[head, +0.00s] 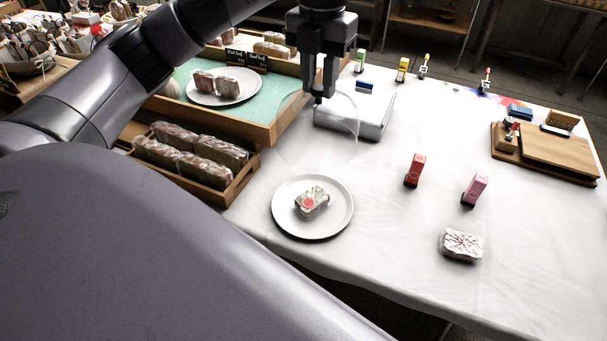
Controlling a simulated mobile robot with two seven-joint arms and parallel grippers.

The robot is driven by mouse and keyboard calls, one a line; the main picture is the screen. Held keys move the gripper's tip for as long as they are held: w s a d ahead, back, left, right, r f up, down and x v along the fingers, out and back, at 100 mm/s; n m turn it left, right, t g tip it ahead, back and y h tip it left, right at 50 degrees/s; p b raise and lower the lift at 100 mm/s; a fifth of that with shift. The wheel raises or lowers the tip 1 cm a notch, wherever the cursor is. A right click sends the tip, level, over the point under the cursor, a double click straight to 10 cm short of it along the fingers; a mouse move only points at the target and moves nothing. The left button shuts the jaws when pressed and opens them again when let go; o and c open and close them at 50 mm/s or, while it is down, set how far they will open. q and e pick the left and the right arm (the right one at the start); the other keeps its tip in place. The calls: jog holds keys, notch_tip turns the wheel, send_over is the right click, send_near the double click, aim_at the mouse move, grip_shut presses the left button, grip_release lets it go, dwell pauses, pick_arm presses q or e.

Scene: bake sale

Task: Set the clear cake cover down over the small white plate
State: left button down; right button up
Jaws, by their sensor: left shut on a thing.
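The small white plate (283,220) lies on the white-covered table near its front edge, with a wrapped cake bearing a red round sticker (311,202) on it. My left gripper (318,98) points down, shut on the knob of the clear cake cover (345,140). The cover is see-through and only its faint curved outline shows. It hangs behind the plate in the picture, in front of the pale box-like device; its lower rim is hard to make out. My right gripper is not in view.
A wooden crate of wrapped loaves (240,185) and a display tray (285,130) stand left. A pale flat device (372,122) is behind the plate. Red (414,170) and pink (474,189) stamps and a wrapped cake (461,245) lie right, with clear tabletop between.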

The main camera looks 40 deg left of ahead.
pick_arm(q)
jog(key=shift+a+f, duration=0.15)
jog(key=shift+a, duration=0.1)
notch_tip(320, 180, down, 20)
jog(key=p, duration=0.1)
dwell(0.4)
jog(key=c, duration=0.9)
grip_release()
jog(key=shift+o, duration=0.2)
